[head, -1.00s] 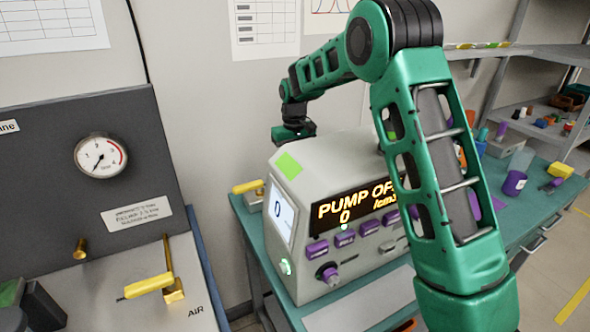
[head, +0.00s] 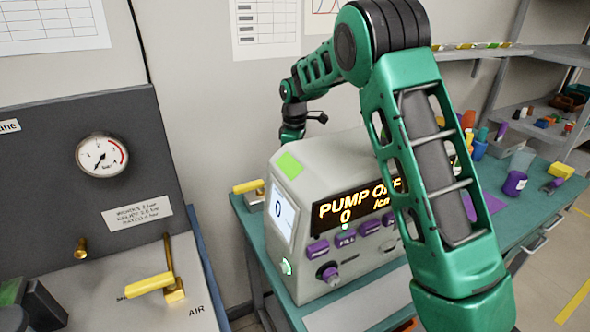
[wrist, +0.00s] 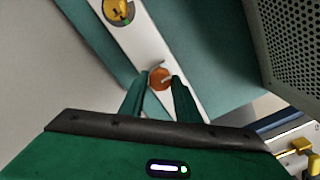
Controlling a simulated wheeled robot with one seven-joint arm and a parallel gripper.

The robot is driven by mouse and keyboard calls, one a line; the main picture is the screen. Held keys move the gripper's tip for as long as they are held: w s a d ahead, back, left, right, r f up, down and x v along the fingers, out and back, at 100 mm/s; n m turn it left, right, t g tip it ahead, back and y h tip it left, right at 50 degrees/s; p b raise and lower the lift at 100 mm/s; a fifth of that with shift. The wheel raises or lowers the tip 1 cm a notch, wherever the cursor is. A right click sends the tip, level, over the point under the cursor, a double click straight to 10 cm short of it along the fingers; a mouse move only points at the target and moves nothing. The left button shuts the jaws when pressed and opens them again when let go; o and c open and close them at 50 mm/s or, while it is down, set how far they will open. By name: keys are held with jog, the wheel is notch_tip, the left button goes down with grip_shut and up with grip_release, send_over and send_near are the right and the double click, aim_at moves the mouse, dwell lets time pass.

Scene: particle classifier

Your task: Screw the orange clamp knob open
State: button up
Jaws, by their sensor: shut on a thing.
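The orange clamp knob (wrist: 161,77) shows in the wrist view at the upper middle, on a pale strip. My gripper (wrist: 157,88) reaches it with its two green fingers, one on each side. The fingers are shut on the knob, and their tips partly cover it. In the head view the knob and my fingertips are hidden behind the instrument box; only my green arm and wrist show behind it.
The grey instrument box (head: 312,242) reads "PUMP OFF" and stands on the teal bench (head: 262,228) close to my wrist. Its perforated side (wrist: 290,45) is at the wrist view's right.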

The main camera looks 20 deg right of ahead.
jog(key=shift+w+d+r+n, duration=0.15)
jog(key=shift+d+n, duration=0.15)
jog(key=shift+n, duration=0.7)
jog(key=shift+d, duration=0.1)
jog(key=o, duration=1)
jog(key=shift+o, duration=0.2)
jog(key=shift+a, duration=0.2)
notch_tip(320, 180, up, 10)
jog(key=shift+r, duration=0.25)
